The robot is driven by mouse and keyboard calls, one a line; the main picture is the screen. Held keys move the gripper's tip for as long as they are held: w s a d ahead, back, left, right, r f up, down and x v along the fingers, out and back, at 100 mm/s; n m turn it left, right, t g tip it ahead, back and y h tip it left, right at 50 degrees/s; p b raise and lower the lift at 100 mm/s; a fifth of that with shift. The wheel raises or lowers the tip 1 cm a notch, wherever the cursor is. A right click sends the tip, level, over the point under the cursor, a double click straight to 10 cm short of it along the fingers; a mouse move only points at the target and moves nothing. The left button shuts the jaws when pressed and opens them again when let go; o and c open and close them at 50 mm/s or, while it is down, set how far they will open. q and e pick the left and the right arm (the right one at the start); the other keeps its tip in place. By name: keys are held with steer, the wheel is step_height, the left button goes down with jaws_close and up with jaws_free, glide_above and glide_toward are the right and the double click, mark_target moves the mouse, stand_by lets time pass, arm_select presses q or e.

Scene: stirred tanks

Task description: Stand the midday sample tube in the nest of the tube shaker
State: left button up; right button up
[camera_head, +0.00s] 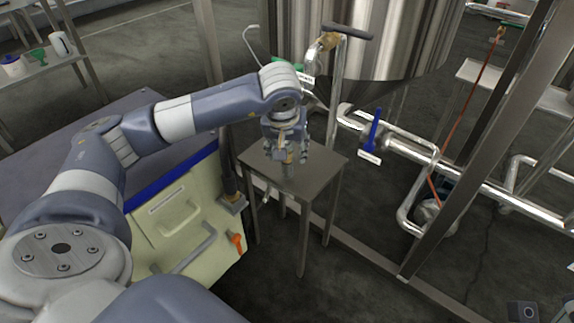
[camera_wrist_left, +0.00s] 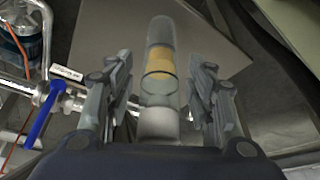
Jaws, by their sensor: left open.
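A clear sample tube (camera_wrist_left: 160,64) with an amber-yellow band of contents shows between my left gripper's fingers (camera_wrist_left: 163,80) in the wrist view. A gap shows on each side of it, so the fingers are open around it. In the head view my left gripper (camera_head: 287,152) points down over a small grey stand (camera_head: 317,171). The tube's lower part (camera_head: 289,168) shows below the fingers, over the stand's top. I cannot tell whether its end touches the top. I cannot make out a tube shaker or its nest, nor any label on the tube. My right gripper is not in view.
A steel tank (camera_head: 385,40) hangs behind the stand, with a valve and pipe beside it. A blue-handled valve (camera_head: 374,135) sits on the pipework to the right. A cream cabinet (camera_head: 185,220) stands left of the stand. Open floor lies in front.

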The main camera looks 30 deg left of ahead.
arm_select(q)
steer(key=shift+f, duration=0.1)
jaws_close()
